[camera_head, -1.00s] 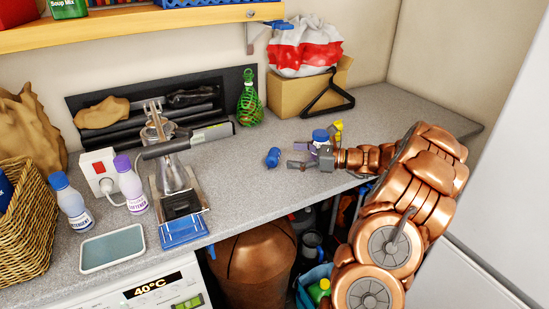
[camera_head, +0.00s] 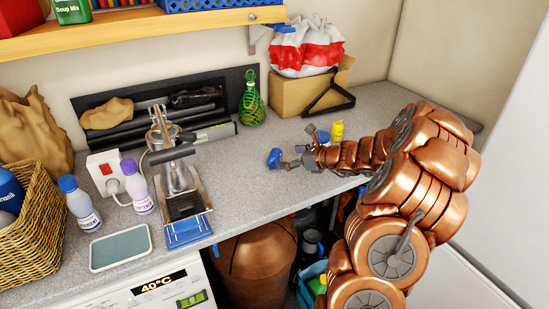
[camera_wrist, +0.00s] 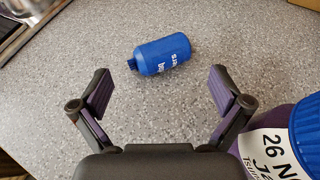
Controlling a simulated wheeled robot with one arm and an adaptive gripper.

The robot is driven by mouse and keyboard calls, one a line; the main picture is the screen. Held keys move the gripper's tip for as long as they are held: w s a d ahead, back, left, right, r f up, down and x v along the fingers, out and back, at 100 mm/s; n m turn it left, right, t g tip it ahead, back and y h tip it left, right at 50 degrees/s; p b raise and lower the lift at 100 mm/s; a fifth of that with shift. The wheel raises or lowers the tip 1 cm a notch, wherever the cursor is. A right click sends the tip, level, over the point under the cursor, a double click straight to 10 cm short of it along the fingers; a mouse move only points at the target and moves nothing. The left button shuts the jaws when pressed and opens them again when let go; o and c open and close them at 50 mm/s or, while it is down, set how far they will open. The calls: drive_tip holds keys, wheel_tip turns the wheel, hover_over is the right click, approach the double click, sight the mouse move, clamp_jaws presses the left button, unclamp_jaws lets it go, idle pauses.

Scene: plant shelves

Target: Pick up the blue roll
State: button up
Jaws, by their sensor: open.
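The blue roll (camera_wrist: 163,54) is a short blue cylinder with white lettering and a small dark knob at its left end. It lies on its side on the grey speckled worktop. In the head view the blue roll (camera_head: 273,158) is just beyond the tip of my gripper (camera_head: 287,163). In the wrist view my gripper (camera_wrist: 161,88) is open, with its two fingers spread wide and nothing between them. The roll lies ahead of the fingertips, roughly centred between them, with bare worktop showing between.
A purple jar with a blue lid (camera_wrist: 312,130) is close to my gripper's right side in the wrist view. A yellow bottle (camera_head: 337,130) stands behind the gripper in the head view. A green bottle (camera_head: 251,103) and cardboard box (camera_head: 293,95) are further back. Worktop left of the roll is clear.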

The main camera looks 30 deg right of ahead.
sight(275, 154)
drive_tip(key=shift+f+p+x, duration=0.2)
drive_tip(key=shift+p+x, duration=0.75)
drive_tip(key=shift+x, duration=2.4)
drive_tip(key=shift+s, duration=0.1)
drive_tip(key=shift+c, duration=0.3)
drive_tip(key=c, duration=0.9)
drive_tip(key=shift+r, duration=0.1)
drive_tip(key=shift+d+r+b, duration=0.1)
drive_tip(key=shift+r+b, duration=0.4)
drive_tip(key=shift+r, duration=0.95)
drive_tip(key=shift+s+r, duration=0.15)
drive_tip(key=shift+r, duration=0.15)
drive_tip(key=s+a+b, duration=0.1)
drive_tip(key=s, duration=0.3)
drive_tip(key=s+a+b, duration=0.1)
drive_tip(key=s+a, duration=0.1)
drive_tip(key=s, duration=0.2)
drive_tip(key=s+a+r+b, duration=0.1)
drive_tip(key=s+a+b, duration=0.1)
drive_tip(key=s, duration=0.3)
drive_tip(key=shift+s+a+r, duration=0.1)
drive_tip(key=shift+a, duration=0.1)
drive_tip(key=shift+s+a+r, duration=0.1)
drive_tip(key=shift+s+a, duration=0.2)
drive_tip(key=shift+s, duration=0.4)
